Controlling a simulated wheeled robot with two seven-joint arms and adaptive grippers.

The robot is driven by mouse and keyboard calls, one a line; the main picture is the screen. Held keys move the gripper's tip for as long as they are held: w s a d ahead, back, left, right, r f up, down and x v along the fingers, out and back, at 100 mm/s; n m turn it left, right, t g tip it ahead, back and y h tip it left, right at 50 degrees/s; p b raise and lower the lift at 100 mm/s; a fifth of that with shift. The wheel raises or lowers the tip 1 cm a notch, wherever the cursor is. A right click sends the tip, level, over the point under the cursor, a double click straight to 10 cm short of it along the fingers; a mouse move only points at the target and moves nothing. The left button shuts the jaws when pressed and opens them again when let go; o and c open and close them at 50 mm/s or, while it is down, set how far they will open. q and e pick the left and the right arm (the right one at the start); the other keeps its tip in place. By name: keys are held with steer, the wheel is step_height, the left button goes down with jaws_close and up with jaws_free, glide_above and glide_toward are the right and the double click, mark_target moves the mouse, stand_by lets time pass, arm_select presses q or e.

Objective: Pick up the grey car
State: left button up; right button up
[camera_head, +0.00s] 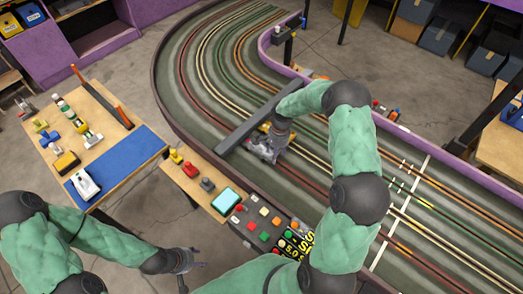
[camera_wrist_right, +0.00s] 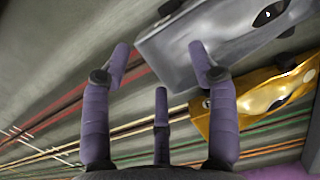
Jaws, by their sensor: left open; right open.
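The grey car (camera_wrist_right: 205,42) is large at the top of the right wrist view, on the slot track (camera_wrist_right: 60,60). My right gripper (camera_wrist_right: 160,68) is open with nothing between its fingers. Its right finger overlaps the car's near side in the picture; I cannot tell whether they touch. In the head view my right gripper (camera_head: 263,150) is low over the track, and it and the arm hide most of the car. A yellow car (camera_wrist_right: 255,108) lies right beside the grey one. My left gripper (camera_head: 192,274) is open and empty at the bottom, over the floor.
A dark grey beam (camera_head: 240,122) spans the track just left of my right gripper. A wooden ledge (camera_head: 200,196) holds small yellow, red and grey cars and a cyan screen. A workbench (camera_head: 100,109) with a blue mat (camera_head: 125,160) and a white car stands at the left.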

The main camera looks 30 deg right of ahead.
jaws_close()
steer(key=shift+s+a, duration=0.1)
steer(key=shift+f, duration=0.1)
stand_by(0.3)
steer(key=shift+r, duration=0.35)
step_height(320, 180, up, 3)
steer(key=shift+s+a+r+p, duration=0.1)
steer(key=shift+a+r+p, duration=0.05)
steer(key=shift+p, duration=0.4)
steer(key=s+a+r+p, duration=0.2)
steer(key=s+a+r, duration=0.5)
steer(key=s+r, duration=0.2)
steer(key=shift+s, duration=1.2)
